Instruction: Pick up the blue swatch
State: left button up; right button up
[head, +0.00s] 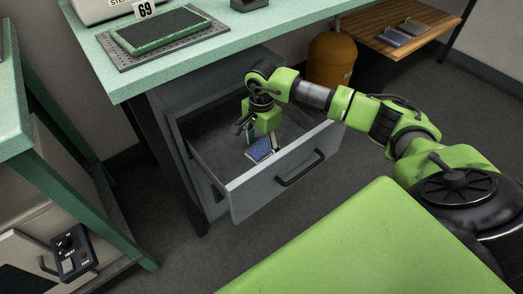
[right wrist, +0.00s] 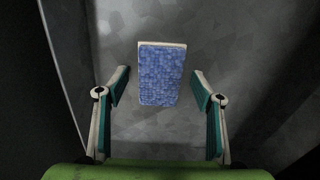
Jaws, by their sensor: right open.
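The blue swatch (head: 260,149) lies in the open grey drawer (head: 281,185), a small blue rectangle with a pale edge. In the right wrist view the blue swatch (right wrist: 161,76) shows a woven blue face and a cream strip at its far end. My right gripper (head: 262,143) reaches down into the drawer above the swatch. In the right wrist view my right gripper (right wrist: 160,90) is open, with one finger on each side of the swatch and a gap to each. Nothing is between its fingers' pads in contact. My left gripper is out of view.
The drawer's front with its black handle (head: 300,168) and its side walls surround my right gripper. An orange canister (head: 332,60) stands behind.

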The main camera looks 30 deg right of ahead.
jog(key=shift+c, duration=0.3)
jog(key=c, duration=1)
jog(key=shift+o, duration=0.2)
jog(key=shift+r, duration=0.1)
